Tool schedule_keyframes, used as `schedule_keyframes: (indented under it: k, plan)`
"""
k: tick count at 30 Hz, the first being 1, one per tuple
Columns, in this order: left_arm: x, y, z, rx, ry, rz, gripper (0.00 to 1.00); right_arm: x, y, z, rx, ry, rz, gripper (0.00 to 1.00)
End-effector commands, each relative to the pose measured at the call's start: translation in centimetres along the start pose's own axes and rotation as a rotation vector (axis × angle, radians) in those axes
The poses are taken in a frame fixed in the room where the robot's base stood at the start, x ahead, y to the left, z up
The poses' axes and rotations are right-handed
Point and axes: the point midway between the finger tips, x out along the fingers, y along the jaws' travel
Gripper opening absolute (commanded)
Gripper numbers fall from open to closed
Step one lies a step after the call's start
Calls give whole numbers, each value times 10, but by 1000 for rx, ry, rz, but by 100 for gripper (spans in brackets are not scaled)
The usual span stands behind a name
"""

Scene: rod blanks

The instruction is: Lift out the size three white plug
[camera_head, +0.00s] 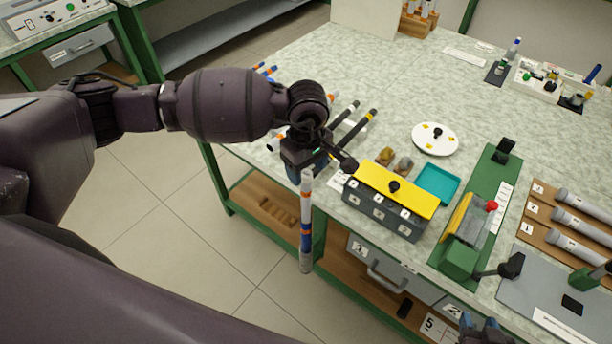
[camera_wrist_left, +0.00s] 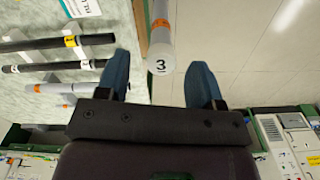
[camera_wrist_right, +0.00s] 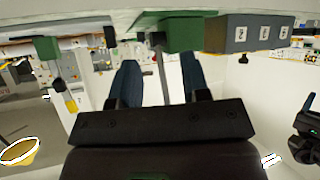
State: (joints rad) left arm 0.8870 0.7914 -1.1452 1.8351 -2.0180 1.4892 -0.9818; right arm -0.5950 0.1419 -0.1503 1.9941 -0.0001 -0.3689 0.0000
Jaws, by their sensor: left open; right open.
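A long upright rod (camera_head: 306,232) with white, orange and blue bands and a grey lower end shows in front of the table's near edge. What supports it is not visible. In the left wrist view, the rod's pale end (camera_wrist_left: 160,62), marked 3, faces the camera between and just past the fingertips. My left gripper (camera_wrist_left: 160,82) is open, one finger either side of that end, with gaps showing. In the head view, my left gripper (camera_head: 305,163) is at the rod's top. My right gripper (camera_head: 485,334) is low at the bottom edge; its fingers (camera_wrist_right: 156,80) are open and empty.
A dark box with a yellow lid (camera_head: 395,188) and numbered sides stands right of the rod. Several rods lie on the table behind my left gripper. A green fixture (camera_head: 478,215), a teal tray (camera_head: 437,183) and a board of grey cylinders (camera_head: 572,220) are further right.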

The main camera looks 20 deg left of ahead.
Motion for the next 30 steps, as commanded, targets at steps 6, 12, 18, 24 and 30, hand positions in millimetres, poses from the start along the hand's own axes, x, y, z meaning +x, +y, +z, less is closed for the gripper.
schedule_keyframes:
  k: [6,12,18,24,30]
  plan:
    - [27,-1,0,-2,-2,0,61,-2,0,-7,-1,3,0,43]
    - [34,-1,0,-1,-1,1,61,-3,1,-3,0,-5,0,43]
    - [34,-1,0,-1,-1,1,52,-6,1,3,1,-17,2,43]
    - [34,-1,0,-1,-1,1,21,-7,2,5,2,-21,3,43]
    - [34,-1,0,-1,-1,1,17,-6,1,3,1,-15,3,43]
